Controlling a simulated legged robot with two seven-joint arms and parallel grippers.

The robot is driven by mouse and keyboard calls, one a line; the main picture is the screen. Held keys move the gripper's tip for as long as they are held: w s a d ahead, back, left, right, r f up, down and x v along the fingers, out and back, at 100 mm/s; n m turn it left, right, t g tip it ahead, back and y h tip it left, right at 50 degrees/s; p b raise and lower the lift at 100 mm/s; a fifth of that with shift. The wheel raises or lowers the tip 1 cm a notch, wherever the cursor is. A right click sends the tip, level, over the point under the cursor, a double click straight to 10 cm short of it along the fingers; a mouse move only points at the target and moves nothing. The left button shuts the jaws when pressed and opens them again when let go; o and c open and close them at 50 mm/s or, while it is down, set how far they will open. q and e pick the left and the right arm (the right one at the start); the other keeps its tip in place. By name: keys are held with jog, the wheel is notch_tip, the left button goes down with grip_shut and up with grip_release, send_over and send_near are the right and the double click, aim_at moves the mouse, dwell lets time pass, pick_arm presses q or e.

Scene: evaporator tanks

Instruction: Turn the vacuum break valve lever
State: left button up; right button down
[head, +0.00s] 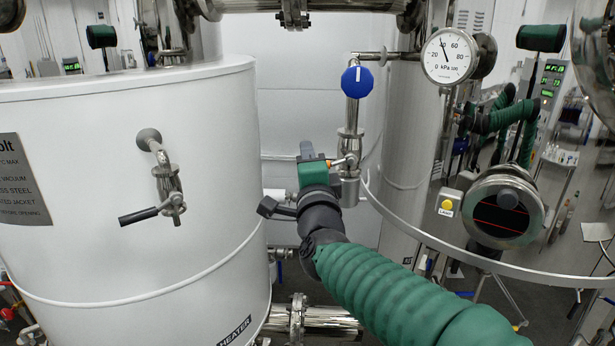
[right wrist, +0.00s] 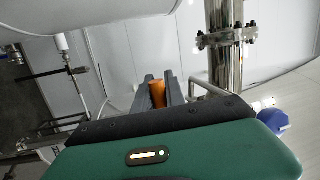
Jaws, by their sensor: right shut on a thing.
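An orange lever (head: 342,160) sits on the vertical metal valve pipe (head: 350,140) between the white tank and the steel tank, below a round blue cap (head: 356,82). My right gripper (head: 331,158) reaches up to it from the lower right. In the right wrist view, its two dark fingers are shut on the orange lever (right wrist: 158,94), one finger on each side. The gripper body hides part of the valve in the head view. My left gripper is not in view.
The white tank (head: 120,260) at left carries a small valve with a black handle (head: 140,216). A pressure gauge (head: 448,56) is at upper right. The steel tank's curved rim (head: 440,240) runs close on the right. In the wrist view a flanged pipe (right wrist: 226,45) stands right of the fingers.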

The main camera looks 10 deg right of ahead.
jog(key=shift+d+r+m, duration=0.1)
jog(key=shift+r+m, duration=0.2)
jog(key=shift+m, duration=0.2)
jog(key=c, duration=1.4)
grip_release()
jog(key=shift+w, duration=0.15)
jog(key=shift+b, duration=0.3)
